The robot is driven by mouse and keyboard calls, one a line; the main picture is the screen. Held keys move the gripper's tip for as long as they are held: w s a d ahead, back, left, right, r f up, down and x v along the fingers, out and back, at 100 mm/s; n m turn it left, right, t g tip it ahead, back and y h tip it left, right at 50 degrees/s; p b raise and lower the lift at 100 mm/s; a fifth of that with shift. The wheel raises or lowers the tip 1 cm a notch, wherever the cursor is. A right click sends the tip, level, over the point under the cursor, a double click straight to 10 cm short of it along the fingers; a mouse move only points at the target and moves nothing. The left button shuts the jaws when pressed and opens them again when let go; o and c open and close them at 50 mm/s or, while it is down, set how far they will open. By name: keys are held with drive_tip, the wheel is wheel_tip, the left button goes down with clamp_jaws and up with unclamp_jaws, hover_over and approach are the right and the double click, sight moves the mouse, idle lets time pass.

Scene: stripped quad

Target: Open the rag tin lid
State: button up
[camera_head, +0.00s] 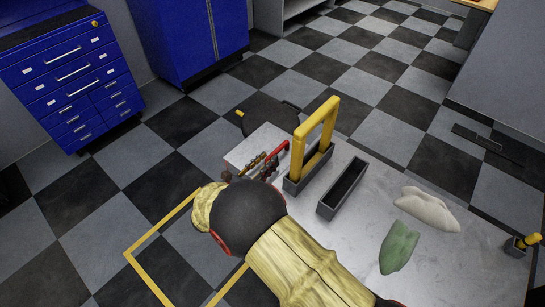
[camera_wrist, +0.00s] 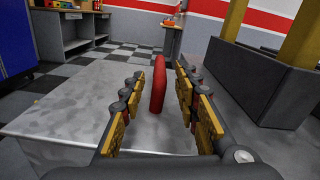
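My gripper (camera_head: 256,168) is over the left end of the metal-topped table (camera_head: 455,265). In the wrist view, my gripper (camera_wrist: 158,100) is open, its two jointed fingers apart. The red bar also shows in the head view (camera_head: 277,153). A dark round top with a yellow tab (camera_head: 268,116), perhaps the rag tin, is beyond the table's far edge; its lid looks flat. No tin is clearly seen in the wrist view.
A dark holder with a yellow handle (camera_head: 295,182) stands close right of my gripper. A narrow dark tray (camera_head: 343,188), a white rag (camera_head: 428,210) and a green rag (camera_head: 398,247) lie farther right. Blue cabinets (camera_head: 72,83) stand back left. Checkered floor (camera_head: 345,80) is open beyond.

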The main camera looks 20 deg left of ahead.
drive_tip(key=shift+b+x, duration=0.35)
drive_tip(key=shift+x, duration=1.25)
drive_tip(key=shift+c, duration=0.6)
clamp_jaws()
